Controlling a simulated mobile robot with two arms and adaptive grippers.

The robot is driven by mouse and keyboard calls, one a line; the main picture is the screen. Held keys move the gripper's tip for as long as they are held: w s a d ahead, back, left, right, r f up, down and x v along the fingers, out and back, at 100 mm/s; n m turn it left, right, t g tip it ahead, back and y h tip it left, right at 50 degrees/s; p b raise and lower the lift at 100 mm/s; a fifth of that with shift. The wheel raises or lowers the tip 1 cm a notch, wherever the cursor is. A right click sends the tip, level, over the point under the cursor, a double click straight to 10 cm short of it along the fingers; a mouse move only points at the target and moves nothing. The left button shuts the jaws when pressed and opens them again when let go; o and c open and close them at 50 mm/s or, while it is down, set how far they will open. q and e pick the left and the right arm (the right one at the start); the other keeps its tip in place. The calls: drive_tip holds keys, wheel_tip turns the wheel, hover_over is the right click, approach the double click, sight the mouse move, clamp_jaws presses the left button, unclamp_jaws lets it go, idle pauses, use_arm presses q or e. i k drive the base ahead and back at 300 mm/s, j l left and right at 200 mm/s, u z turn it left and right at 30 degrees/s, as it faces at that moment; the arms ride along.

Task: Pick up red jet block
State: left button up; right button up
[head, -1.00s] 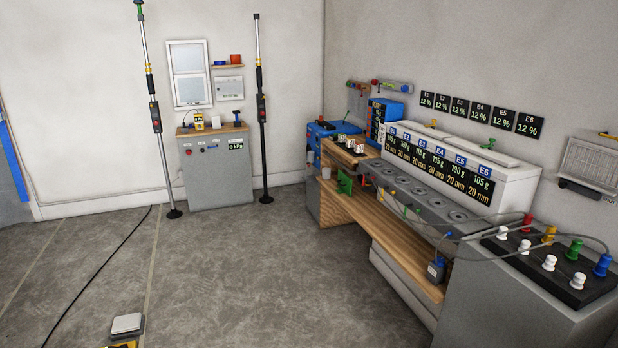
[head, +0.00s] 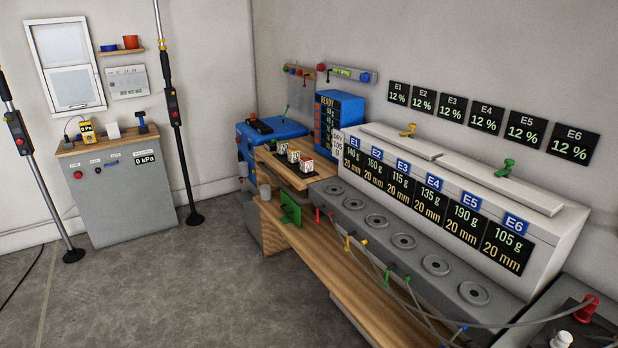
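A small red block (head: 321,214), which looks like the red jet block, sits at the front edge of the grey bench top with round wells (head: 355,203), near the E1 end. Thin grey hoses run from this row; where each hose joins is too small to tell. A larger red fitting (head: 587,308) stands at the lower right. Neither of my grippers is in view.
A wooden ledge (head: 275,225) runs below the bench front, with a green bracket (head: 290,208) and grey cup (head: 265,196) near its far end. Small cubes (head: 294,156) stand on a wooden shelf. A grey cabinet (head: 120,185) and poles stand left. The floor (head: 200,290) is open.

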sight(306, 162)
drive_tip(key=i+j+z, duration=0.15)
drive_tip(key=i, duration=0.3)
drive_tip(key=i+j+z, duration=0.15)
drive_tip(key=i, duration=0.35)
